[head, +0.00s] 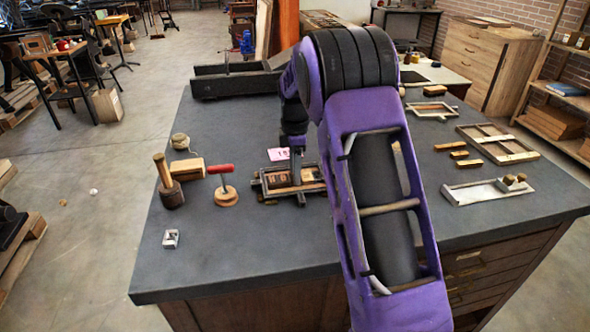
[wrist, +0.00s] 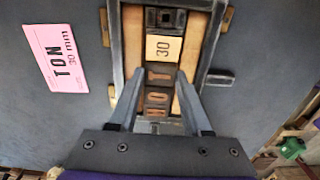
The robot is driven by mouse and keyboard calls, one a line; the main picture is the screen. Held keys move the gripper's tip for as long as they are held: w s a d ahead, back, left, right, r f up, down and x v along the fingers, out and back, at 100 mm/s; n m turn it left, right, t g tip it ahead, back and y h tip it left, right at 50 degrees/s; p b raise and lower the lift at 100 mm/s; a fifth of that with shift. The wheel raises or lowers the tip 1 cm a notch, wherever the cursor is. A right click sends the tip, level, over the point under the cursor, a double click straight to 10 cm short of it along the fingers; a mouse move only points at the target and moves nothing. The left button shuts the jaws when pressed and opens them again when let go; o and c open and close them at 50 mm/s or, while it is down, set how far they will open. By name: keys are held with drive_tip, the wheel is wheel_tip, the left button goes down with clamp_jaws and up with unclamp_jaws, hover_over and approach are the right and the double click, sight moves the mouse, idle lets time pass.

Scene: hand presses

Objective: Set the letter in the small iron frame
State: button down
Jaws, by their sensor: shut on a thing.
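The small iron frame (wrist: 115,50) lies flat on the dark bench top, and in the head view (head: 263,191) it is below my wrist. Wooden strips (wrist: 199,40) line its two long sides. Between them runs a column of blocks with a pale block marked 30 (wrist: 164,48). My gripper (wrist: 160,76) points down into the frame, its fingers shut on a dark letter block (wrist: 159,75) in that column. Other brownish letter blocks (wrist: 156,99) show nearer the palm. Whether the held letter touches the frame floor is hidden.
A pink card reading TON 30 mm (wrist: 62,55) lies beside the frame. A mallet (head: 170,190), wooden block (head: 187,169), red-handled tool (head: 225,193) and small metal piece (head: 171,239) stand left. The bench front is clear. Trays (head: 490,190) lie right.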

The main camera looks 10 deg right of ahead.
drive_tip(key=shift+c, duration=1.8)
unclamp_jaws()
wheel_tip(320, 180, up, 12)
drive_tip(key=p, duration=0.1)
drive_tip(key=shift+p, duration=0.3)
drive_tip(key=shift+r, duration=0.1)
